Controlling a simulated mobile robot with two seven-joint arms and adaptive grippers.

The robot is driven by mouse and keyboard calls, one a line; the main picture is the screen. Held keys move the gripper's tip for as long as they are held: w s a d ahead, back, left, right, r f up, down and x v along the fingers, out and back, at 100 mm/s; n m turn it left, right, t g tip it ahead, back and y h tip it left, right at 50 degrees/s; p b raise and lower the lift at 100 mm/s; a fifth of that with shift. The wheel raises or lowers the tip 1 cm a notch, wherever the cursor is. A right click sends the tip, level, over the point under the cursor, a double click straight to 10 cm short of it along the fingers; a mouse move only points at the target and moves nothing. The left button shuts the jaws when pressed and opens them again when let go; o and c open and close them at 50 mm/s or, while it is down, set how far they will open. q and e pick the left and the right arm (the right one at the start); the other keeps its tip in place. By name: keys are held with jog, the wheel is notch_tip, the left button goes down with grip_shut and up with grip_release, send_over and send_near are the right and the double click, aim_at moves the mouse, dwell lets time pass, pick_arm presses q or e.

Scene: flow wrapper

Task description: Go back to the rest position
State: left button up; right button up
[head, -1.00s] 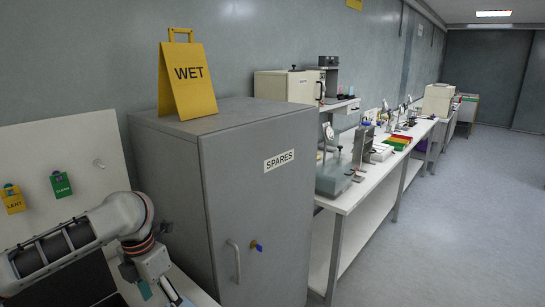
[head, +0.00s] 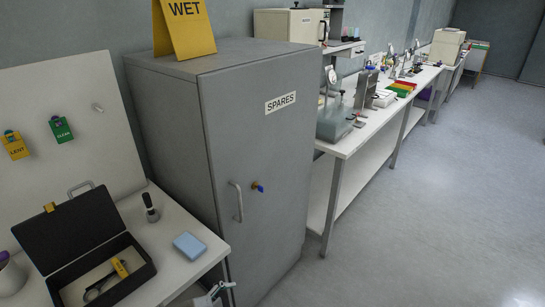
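Part of a grey-white gripper (head: 213,296) shows at the bottom edge of the head view, just in front of the table's right corner and low beside the grey cabinet. I take it to be my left gripper. Most of it is cut off by the frame, so I cannot tell whether its fingers are open or shut. No held thing is visible at it. My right gripper is not in view.
A white table (head: 165,222) at left holds an open black case (head: 150,270), a light blue block (head: 189,246) and a dark-handled tool (head: 151,208). A grey cabinet (head: 250,140) marked SPARES is shut. Open floor (head: 420,230) lies to the right.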

pick_arm(q)
jog(key=s+a+f+n+t+y, duration=0.1)
jog(key=s+a+f+n+y, duration=0.1)
jog(key=s+a+n, duration=0.3)
jog(key=s+a+f+n+t+y, duration=0.2)
jog(key=s+a+f+n, duration=0.2)
jog(key=s+a+n, duration=0.2)
jog(key=s+n, duration=0.1)
jog(key=s, duration=0.1)
jog(key=shift+s+a+f, duration=0.25)
jog(key=shift+s, duration=0.15)
